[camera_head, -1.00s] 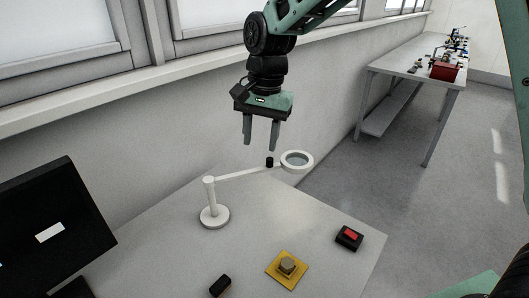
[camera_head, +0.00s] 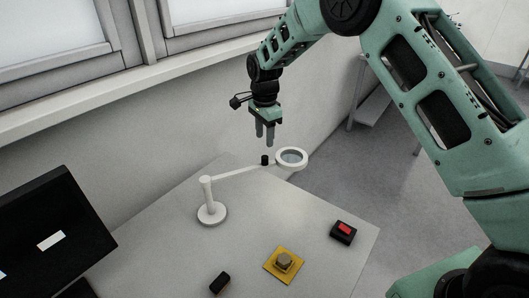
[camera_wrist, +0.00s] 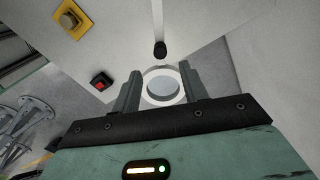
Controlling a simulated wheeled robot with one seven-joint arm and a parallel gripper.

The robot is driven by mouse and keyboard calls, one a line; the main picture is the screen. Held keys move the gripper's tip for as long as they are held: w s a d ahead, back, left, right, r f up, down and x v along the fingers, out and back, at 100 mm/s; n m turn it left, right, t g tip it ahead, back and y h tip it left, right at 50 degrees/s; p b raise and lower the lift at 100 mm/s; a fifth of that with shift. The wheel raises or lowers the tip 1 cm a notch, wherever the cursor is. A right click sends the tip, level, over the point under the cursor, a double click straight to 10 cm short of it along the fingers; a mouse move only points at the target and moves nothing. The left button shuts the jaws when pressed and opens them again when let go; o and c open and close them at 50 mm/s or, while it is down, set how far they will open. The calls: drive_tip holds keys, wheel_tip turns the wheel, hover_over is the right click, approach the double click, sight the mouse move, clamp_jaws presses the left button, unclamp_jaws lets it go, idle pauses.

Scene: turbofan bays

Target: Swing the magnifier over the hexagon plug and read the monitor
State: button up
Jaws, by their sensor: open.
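The magnifier (camera_head: 291,158) is a white ring with a clear lens on a thin arm from a white post (camera_head: 207,195). A small black knob (camera_head: 264,160) stands on the arm near the ring. The hexagon plug (camera_head: 284,261) sits on a yellow plate (camera_head: 270,266) at the front of the table; the ring is behind it, not over it. The monitor (camera_head: 45,235) is dark with a small white patch, at the left. My gripper (camera_head: 265,143) is open and empty above the knob. In the wrist view, the ring (camera_wrist: 162,87) shows between the fingers, the knob (camera_wrist: 160,49) beyond.
A black box with a red top (camera_head: 343,231) sits right of the plug. A small black block (camera_head: 220,283) lies at the front. The wall and window sill (camera_head: 130,85) run close behind the table. Bare tabletop (camera_head: 245,215) lies between post and plug.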

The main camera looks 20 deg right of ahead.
sight(264, 157)
wheel_tip(264, 157, down, 9)
drive_tip(key=shift+r+p, duration=0.2)
drive_tip(key=shift+p, duration=1.05)
clamp_jaws()
